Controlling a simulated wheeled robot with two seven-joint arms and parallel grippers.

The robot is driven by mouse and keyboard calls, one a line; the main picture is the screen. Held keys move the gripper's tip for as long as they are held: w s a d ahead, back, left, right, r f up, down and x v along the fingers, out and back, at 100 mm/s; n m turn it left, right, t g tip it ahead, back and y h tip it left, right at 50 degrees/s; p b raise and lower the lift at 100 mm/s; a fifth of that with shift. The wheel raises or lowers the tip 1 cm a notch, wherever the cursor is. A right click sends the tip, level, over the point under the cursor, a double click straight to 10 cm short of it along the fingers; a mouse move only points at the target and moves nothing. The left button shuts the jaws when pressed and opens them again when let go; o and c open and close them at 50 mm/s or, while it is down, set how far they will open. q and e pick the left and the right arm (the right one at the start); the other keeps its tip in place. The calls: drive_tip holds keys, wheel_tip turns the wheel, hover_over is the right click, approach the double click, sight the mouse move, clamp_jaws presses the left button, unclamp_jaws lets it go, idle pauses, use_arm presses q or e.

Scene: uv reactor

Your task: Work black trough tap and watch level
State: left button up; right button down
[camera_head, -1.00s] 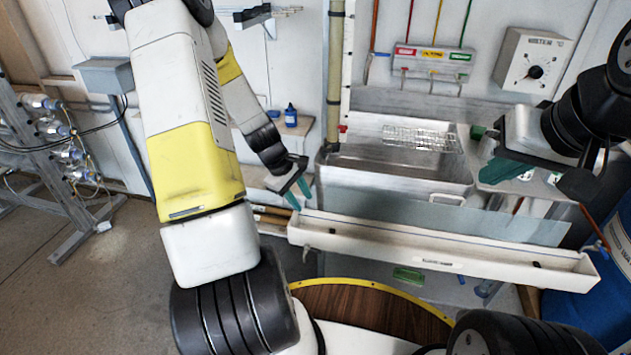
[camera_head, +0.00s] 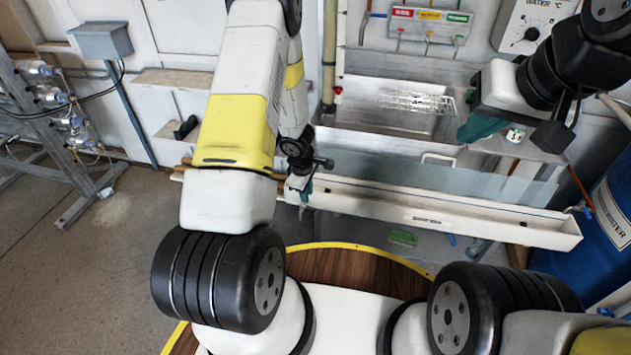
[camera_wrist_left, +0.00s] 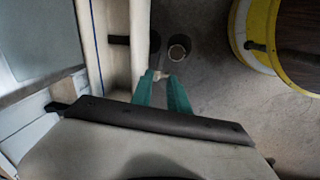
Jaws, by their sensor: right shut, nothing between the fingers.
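The long white trough (camera_head: 450,213) runs below the steel sink in the head view; its wall also shows in the left wrist view (camera_wrist_left: 138,35). My left gripper (camera_head: 304,200) is at the trough's left part, pointing down. In the left wrist view its teal fingers (camera_wrist_left: 161,88) are apart, with a small pale piece near the tips; I cannot tell whether they touch it. A dark fitting (camera_wrist_left: 120,40) juts from the trough wall, possibly the black tap. My right gripper (camera_head: 482,128) is shut and empty above the sink's right side. The water level inside the trough cannot be made out.
The steel sink (camera_head: 350,128) holds a wire rack (camera_head: 415,101). A blue drum (camera_head: 603,225) stands at the right, a metal frame (camera_head: 75,150) at the left. A dark round object (camera_wrist_left: 179,47) shows beyond the fingers.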

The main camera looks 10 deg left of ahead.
sight(309, 207)
use_arm(q)
drive_tip(key=f, duration=0.2)
drive_tip(key=w+f, duration=0.1)
drive_tip(key=f, duration=0.4)
drive_tip(key=shift+w+d, duration=0.15)
drive_tip(key=shift+w, duration=0.1)
clamp_jaws()
